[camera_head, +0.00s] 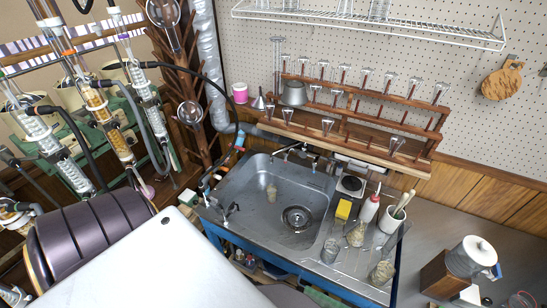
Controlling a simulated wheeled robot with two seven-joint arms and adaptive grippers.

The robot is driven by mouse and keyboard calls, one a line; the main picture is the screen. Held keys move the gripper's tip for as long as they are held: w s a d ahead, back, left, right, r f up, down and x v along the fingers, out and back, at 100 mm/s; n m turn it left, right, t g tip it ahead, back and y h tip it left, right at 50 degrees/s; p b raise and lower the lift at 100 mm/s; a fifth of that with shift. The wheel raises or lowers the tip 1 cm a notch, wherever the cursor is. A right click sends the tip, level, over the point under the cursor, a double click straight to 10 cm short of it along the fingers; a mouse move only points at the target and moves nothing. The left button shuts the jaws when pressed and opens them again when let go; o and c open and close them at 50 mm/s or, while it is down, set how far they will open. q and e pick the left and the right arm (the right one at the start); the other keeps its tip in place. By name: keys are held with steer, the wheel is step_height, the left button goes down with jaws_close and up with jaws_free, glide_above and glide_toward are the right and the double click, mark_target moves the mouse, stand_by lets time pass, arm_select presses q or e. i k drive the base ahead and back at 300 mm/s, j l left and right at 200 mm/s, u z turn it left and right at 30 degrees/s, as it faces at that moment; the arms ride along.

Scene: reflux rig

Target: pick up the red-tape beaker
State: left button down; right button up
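I cannot make out red tape on any vessel, so I cannot tell which one is the red-tape beaker. A clear glass vessel (330,251) stands on the drainboard at the right of the sink. Two brownish, cloudy vessels stand near it, one beside the yellow block (355,233) and one at the front corner (382,272). A small cloudy vessel (271,192) is in the sink basin. A reddish ring-like shape (522,300) is cut off at the bottom right edge. Neither of my grippers is in view.
The steel sink (236,178) has taps at its back and left. A white squeeze bottle (369,208) and a white pot of tools (392,219) crowd the drainboard. Glass condensers (103,112) fill the left. Bare counter (440,222) lies right of the sink.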

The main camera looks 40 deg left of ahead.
mark_target(271, 189)
steer(key=j+u, duration=0.2)
steer(key=u, duration=0.75)
